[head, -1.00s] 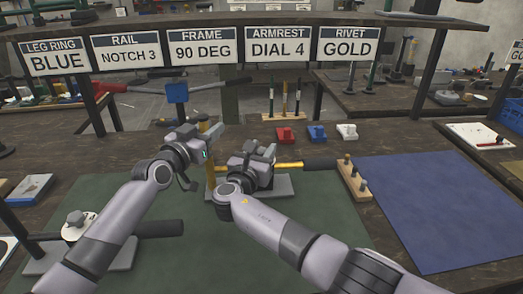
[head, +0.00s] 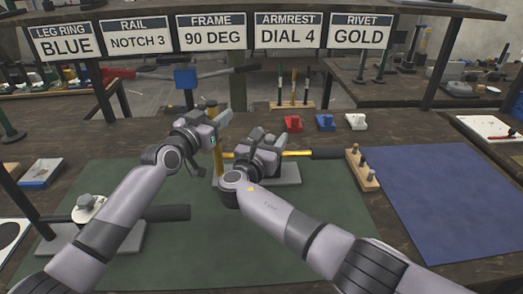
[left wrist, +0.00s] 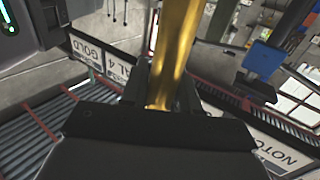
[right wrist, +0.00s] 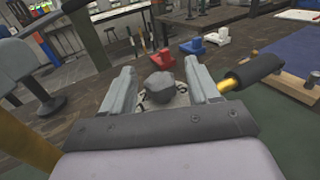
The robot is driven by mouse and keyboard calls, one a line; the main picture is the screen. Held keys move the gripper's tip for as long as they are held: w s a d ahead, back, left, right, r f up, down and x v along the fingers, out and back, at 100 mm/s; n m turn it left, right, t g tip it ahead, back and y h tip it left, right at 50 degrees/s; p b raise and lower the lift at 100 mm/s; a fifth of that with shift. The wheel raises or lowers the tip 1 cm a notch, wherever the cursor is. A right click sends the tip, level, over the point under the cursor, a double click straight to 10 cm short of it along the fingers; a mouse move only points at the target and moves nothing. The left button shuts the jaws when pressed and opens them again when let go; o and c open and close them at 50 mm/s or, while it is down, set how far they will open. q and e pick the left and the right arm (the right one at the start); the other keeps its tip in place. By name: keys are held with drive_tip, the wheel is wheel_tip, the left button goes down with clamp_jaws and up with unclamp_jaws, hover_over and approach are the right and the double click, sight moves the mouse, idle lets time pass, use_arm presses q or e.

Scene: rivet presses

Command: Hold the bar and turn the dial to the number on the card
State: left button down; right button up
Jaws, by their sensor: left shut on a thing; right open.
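The card reading ARMREST, DIAL 4 (head: 287,36) hangs at the back. My left gripper (head: 212,122) is shut on the upright yellow bar (head: 217,160). The bar also runs between its fingers in the left wrist view (left wrist: 172,55). My right gripper (head: 262,138) is open above the grey base plate (head: 285,174). In the right wrist view, the dark grey dial knob (right wrist: 160,87) sits between its open fingers, with no clear contact. Part of a pale numbered face (right wrist: 178,100) shows around the knob; its setting cannot be read. My gripper hides the dial in the head view.
A horizontal yellow arm with a black grip (head: 328,153) extends right, close to a wooden peg block (head: 362,170). Red (head: 293,123), blue (head: 326,122) and white (head: 356,121) pieces stand behind. Another plate with a knob and black handle (head: 165,213) lies left. The blue mat (head: 445,200) is clear.

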drive_tip(key=v, duration=1.1)
drive_tip(key=shift+s+a, duration=0.15)
drive_tip(key=shift+s, duration=0.15)
